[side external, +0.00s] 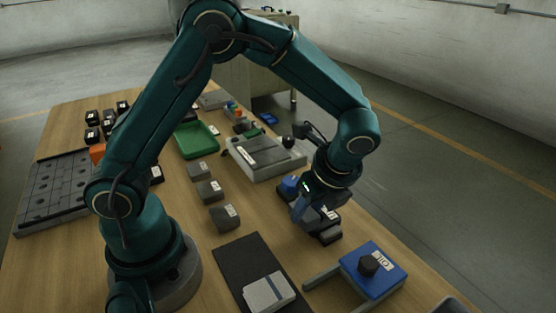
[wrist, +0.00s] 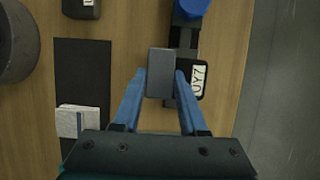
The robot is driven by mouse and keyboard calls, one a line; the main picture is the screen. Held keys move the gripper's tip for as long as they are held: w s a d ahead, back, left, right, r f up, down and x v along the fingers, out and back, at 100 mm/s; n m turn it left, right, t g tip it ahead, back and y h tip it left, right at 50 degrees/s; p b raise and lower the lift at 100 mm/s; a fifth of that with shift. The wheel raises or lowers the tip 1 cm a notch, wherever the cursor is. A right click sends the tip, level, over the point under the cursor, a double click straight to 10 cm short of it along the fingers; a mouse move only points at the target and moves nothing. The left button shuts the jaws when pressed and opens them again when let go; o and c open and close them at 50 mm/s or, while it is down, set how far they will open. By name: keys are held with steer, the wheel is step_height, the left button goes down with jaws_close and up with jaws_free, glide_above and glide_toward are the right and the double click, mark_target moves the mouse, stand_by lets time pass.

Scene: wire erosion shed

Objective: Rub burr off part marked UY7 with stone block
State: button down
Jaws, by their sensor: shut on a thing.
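My gripper (wrist: 161,84) is shut on a plain grey block, the stone block (wrist: 161,65), held between its two blue fingers. The part marked UY7 (wrist: 196,82) is dark with a white label and sits just right of the block in the wrist view, partly hidden by the right finger. Whether block and part touch I cannot tell. The part is on a dark holder with a blue knob (wrist: 190,7). In the side view my gripper (side external: 308,212) is low over the holder, whose blue knob (side external: 290,185) shows behind it; arm and fingers hide much there.
A dark mat (side external: 243,258) bears a pale folded cloth (side external: 268,292). A blue fixture (side external: 386,262) with a black knob stands at front right. Several labelled grey blocks (side external: 209,190), a green tray (side external: 196,140) and a grey machine (side external: 264,157) stand farther back.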

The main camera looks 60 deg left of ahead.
steer(key=shift+w, duration=1.8)
steer(key=shift+s, duration=2.15)
steer(key=shift+w, duration=2)
steer(key=shift+w+a, duration=0.15)
steer(key=shift+a, duration=0.05)
steer(key=shift+s+a, duration=0.3)
steer(key=shift+s, duration=1.65)
steer(key=shift+w, duration=1.9)
step_height(320, 180, up, 8)
